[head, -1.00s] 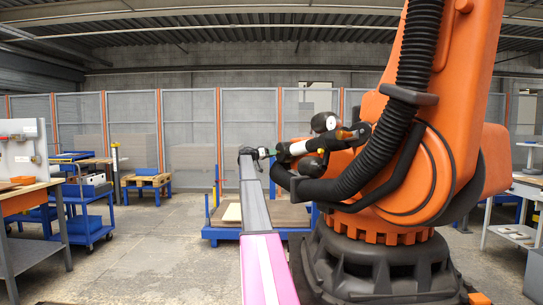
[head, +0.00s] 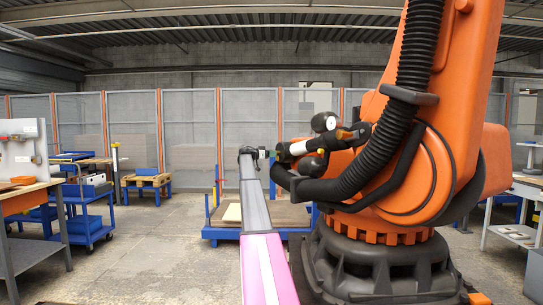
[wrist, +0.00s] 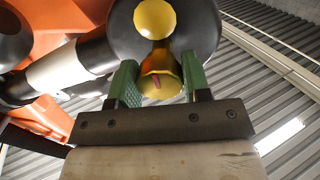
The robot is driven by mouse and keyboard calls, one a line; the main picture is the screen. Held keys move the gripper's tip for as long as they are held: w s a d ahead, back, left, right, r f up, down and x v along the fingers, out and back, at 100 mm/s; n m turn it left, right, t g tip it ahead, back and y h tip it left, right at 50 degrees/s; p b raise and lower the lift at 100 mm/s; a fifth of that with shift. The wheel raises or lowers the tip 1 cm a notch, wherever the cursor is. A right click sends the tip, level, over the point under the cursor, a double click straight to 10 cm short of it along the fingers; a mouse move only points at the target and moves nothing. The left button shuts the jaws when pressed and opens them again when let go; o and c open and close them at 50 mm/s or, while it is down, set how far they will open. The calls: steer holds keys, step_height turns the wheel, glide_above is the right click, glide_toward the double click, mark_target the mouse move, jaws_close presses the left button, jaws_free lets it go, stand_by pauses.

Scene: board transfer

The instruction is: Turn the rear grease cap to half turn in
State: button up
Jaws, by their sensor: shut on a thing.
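The cap is too small to make out there.
The orange arm and its thick black hose (head: 370,150) fill the right side. A blue-framed cart (head: 222,234) stands on the floor beyond my arm. Workbenches and a blue trolley (head: 88,228) are at the left. The floor at centre left is clear.

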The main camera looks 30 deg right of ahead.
steer(key=shift+f, duration=0.15)
steer(key=o, duration=0.9)
steer(key=shift+o, duration=0.2)
steer(key=w+a, duration=0.1)
steer(key=a, duration=0.9)
steer(key=shift+w+a, duration=0.2)
steer(key=shift+a, duration=0.15)
